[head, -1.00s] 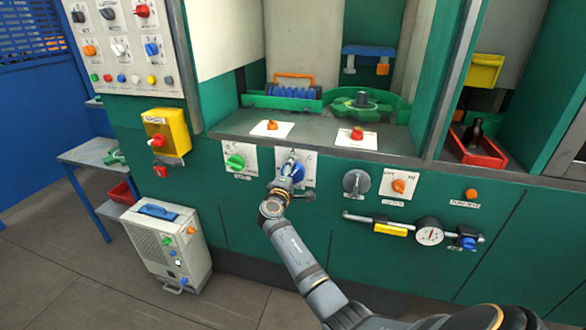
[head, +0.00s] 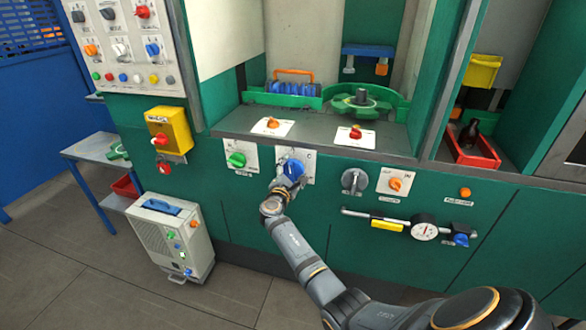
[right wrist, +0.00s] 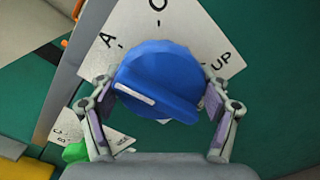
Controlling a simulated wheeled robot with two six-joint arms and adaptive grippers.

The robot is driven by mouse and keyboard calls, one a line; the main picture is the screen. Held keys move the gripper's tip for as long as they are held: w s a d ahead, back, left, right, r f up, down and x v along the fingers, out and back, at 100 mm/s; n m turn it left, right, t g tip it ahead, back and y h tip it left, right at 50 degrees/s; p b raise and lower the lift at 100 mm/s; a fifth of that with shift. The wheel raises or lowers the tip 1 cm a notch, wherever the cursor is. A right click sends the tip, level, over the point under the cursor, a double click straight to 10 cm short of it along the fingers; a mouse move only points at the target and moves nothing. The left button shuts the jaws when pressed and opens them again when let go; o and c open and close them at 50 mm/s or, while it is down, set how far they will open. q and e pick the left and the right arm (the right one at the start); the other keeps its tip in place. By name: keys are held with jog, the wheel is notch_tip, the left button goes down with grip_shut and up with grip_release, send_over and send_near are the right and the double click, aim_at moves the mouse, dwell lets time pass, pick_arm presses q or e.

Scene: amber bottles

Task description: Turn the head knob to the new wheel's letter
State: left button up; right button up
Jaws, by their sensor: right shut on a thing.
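The blue knob (head: 291,168) sits on a white lettered plate (head: 309,165) on the green machine front. In the right wrist view the blue knob (right wrist: 160,82) has a raised bar with a white mark at its left end. The mark points left and slightly up, below the letter A on the plate (right wrist: 135,25). An O and "UP" also show; other letters are partly covered. My right gripper (head: 287,182) is at the knob, and in the wrist view its fingers (right wrist: 162,98) are shut on both sides of it. My left gripper is out of view.
A green knob (head: 237,160) is close on the left, a grey knob (head: 354,180) and an orange knob (head: 395,184) to the right. A ledge (head: 310,137) juts out above. A gauge (head: 424,228) on a pipe is at lower right.

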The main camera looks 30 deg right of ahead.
dwell(0.5)
jog(key=o, duration=1.2)
jog(key=shift+c, duration=0.2)
jog(key=shift+s+a+f, duration=0.1)
jog(key=shift+s+a, duration=0.1)
jog(key=shift+a, duration=0.15)
jog(key=v, duration=1.1)
jog(key=shift+s, duration=0.15)
